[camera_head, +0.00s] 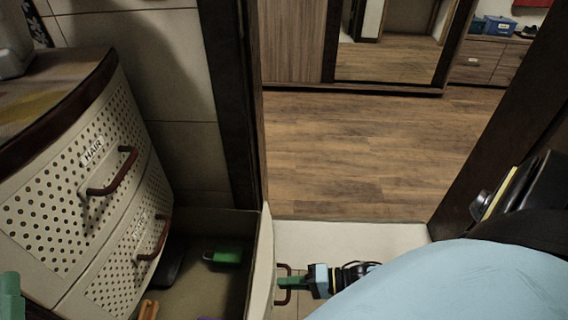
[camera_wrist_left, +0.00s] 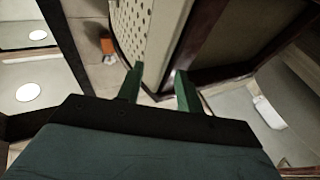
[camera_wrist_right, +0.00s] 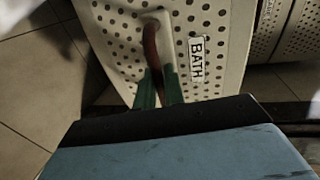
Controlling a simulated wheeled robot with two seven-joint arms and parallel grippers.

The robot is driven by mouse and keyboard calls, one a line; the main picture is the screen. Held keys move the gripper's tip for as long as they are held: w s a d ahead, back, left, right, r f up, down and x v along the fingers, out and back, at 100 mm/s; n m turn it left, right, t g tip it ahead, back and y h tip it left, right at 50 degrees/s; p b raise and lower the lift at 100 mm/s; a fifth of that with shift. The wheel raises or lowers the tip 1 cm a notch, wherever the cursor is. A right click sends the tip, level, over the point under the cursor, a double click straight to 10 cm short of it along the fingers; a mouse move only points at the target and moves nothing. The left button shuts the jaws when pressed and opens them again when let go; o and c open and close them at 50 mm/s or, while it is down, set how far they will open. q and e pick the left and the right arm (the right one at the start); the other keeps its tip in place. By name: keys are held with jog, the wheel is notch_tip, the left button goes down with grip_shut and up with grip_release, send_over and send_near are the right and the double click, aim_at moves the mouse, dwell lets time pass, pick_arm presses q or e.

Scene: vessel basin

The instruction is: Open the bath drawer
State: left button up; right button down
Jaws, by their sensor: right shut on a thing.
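The bath drawer (camera_head: 263,262) is the lowest one of the cabinet and stands pulled well out in the head view. Its perforated front with the BATH label (camera_wrist_right: 196,60) shows in the right wrist view. My right gripper (camera_head: 284,283) is shut on the brown bath drawer handle (camera_wrist_right: 151,48), with its green fingers on either side of the bar. My left gripper (camera_wrist_left: 160,84) is open and empty, its fingers apart near the cabinet's side. Only a bit of its green finger shows at the lower left of the head view.
The HAIR drawer (camera_head: 82,175) and a middle drawer (camera_head: 125,255) above are closed. A green item (camera_head: 227,257), a dark item (camera_head: 168,262) and an orange item (camera_head: 149,309) lie in the open drawer. A dark door frame (camera_head: 232,100) stands behind it; wooden floor (camera_head: 365,150) beyond is clear.

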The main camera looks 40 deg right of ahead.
pick_arm(q)
jog(key=shift+d+r+h, duration=0.15)
jog(key=shift+d+h, duration=0.1)
jog(key=shift+h, duration=0.05)
pick_arm(e)
jog(key=shift+s+d, duration=0.15)
jog(key=shift+d, duration=0.25)
jog(key=c, duration=1.6)
grip_release()
jog(key=shift+s, duration=0.15)
